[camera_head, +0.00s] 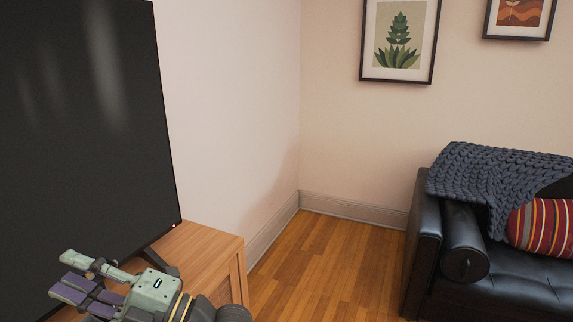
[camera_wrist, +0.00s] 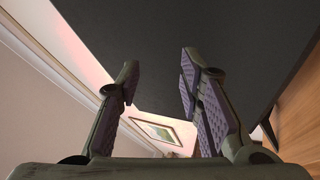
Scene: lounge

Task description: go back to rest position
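My gripper (camera_head: 80,284) shows at the lower left of the head view, in front of the television and beside the wooden cabinet. It is pale green-grey with purple finger pads. In the wrist view my gripper (camera_wrist: 158,85) has its fingers spread apart with nothing between them. The dark television screen (camera_wrist: 215,35) fills the upper part behind the fingers. No held thing shows in either view.
A television (camera_head: 85,120) stands on a wooden cabinet (camera_head: 205,252) at left, close to my gripper. A black sofa (camera_head: 520,285) with a knitted blanket (camera_head: 490,175) and striped cushion (camera_head: 543,226) stands at right. The wooden floor (camera_head: 330,265) between is clear.

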